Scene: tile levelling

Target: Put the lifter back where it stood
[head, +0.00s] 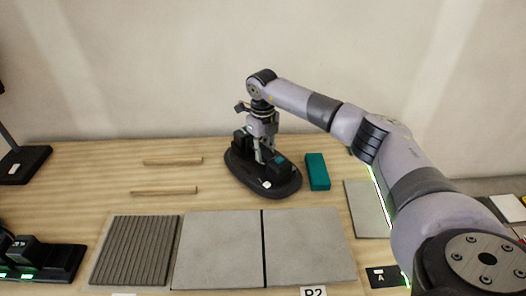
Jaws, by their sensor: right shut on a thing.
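The lifter (262,178) appears to be the dark oval body with raised dark blocks at both ends, at the back middle of the wooden table in the head view. My right gripper (262,148) points down at its middle and is shut on it. The fingers hide the part they grip. The lifter is at or just above the table top; I cannot tell whether it touches. My left gripper is out of view.
A teal block (317,171) lies close right of the lifter. Two wooden strips (164,191) lie to its left. Two grey tiles (218,250) and a ribbed pad (135,250) lie in front. A black device (40,258) with green lights is at the left.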

